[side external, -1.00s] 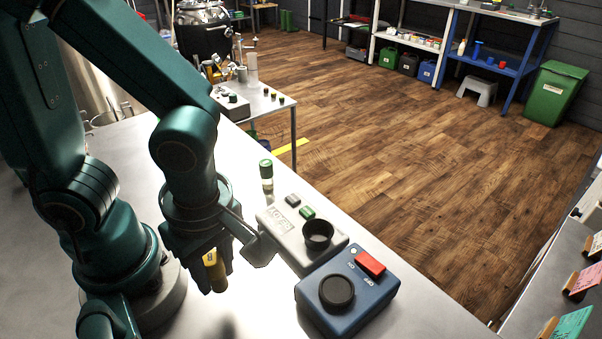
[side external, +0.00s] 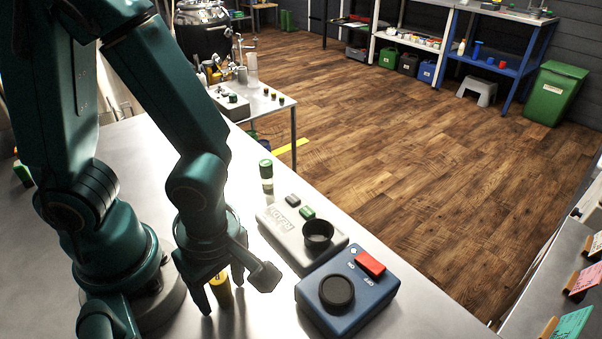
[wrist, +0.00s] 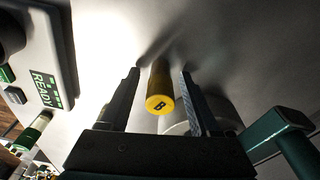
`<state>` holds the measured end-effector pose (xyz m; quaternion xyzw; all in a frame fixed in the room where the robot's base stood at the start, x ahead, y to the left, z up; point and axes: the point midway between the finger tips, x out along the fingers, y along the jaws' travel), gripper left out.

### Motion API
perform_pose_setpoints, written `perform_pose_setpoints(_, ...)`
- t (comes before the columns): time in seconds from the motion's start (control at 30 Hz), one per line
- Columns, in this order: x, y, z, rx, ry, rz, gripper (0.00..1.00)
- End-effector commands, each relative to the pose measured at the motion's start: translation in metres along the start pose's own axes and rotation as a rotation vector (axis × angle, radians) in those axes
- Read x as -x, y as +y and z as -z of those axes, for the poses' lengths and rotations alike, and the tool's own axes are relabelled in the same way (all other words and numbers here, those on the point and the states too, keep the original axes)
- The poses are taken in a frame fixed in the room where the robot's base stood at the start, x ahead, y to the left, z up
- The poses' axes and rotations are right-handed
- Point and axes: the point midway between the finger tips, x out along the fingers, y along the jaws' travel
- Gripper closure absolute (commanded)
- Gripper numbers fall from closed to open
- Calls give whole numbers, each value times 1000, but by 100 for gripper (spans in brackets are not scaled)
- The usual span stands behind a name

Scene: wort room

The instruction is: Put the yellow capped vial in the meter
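The yellow capped vial (side external: 221,292) is at the front of the bench, below my gripper (side external: 222,290). In the wrist view its yellow cap (wrist: 160,103), marked B, faces the camera between the fingers. My gripper (wrist: 158,98) is open around it, with a gap on both sides. Whether the vial's base touches the bench is hard to tell. The grey meter (side external: 283,238), with a black round well (side external: 318,234) that looks empty, is to the right of my gripper. The meter (wrist: 62,45) also shows at the left of the wrist view, its display reading READY.
A blue device (side external: 362,300) with a black round top and red switch stands right of the meter, close to it. A green-capped vial (side external: 266,177) stands behind the meter. The bench (side external: 430,322) is bare at the front right.

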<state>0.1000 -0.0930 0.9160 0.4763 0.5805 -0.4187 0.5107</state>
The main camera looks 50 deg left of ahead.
Motion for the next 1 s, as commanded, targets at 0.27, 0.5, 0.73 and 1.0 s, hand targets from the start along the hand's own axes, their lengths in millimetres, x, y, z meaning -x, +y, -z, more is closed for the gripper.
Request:
perform_pose_setpoints(0.27,0,0,0,0,0,0,37)
perform_pose_setpoints(0.5,12,1,0,2,-5,-6,37)
perform_pose_setpoints(0.73,46,2,-1,1,-10,-8,37)
perform_pose_setpoints(1.0,90,1,0,0,-10,-6,37)
